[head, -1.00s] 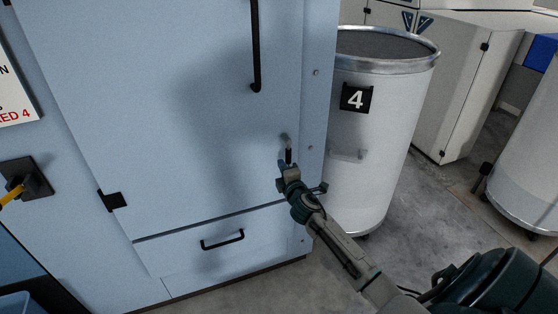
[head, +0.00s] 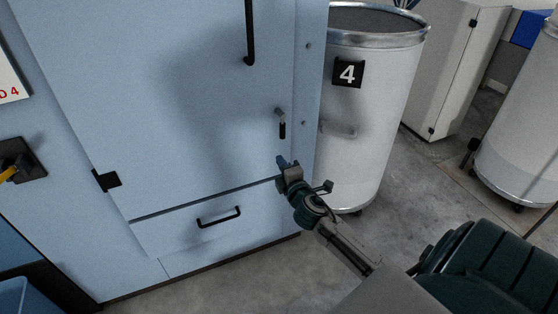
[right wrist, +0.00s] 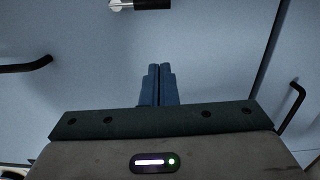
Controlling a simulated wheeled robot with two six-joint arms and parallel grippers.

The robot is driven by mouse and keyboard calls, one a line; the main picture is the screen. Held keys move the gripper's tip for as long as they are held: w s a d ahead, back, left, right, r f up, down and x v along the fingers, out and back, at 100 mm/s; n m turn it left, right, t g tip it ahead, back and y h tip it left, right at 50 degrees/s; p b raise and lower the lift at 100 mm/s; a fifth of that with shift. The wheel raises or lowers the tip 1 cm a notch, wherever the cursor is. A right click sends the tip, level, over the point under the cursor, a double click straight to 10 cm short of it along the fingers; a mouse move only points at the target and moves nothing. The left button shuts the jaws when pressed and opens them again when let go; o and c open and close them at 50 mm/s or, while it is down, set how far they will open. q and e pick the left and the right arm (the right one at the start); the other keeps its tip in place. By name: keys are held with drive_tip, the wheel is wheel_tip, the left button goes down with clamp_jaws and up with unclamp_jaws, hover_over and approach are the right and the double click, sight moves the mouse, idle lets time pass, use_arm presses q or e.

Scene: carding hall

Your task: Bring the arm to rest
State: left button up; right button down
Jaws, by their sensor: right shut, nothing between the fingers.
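My right arm comes in from the lower right of the head view. My right gripper (head: 281,160) is shut and empty, in front of the blue cabinet door, just below a small latch handle (head: 282,125) with a black grip. In the right wrist view the two blue fingers (right wrist: 158,85) lie together with nothing between them. The latch handle shows at the top of that view (right wrist: 140,4), apart from the fingertips. My left gripper is not in view.
The blue cabinet (head: 190,90) has a long black door handle (head: 250,35) and a drawer handle (head: 219,217). A white drum marked 4 (head: 365,110) stands right of it, close to my right arm. Another drum (head: 520,150) stands far right. Grey floor lies between the drums.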

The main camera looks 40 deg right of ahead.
idle(0.5)
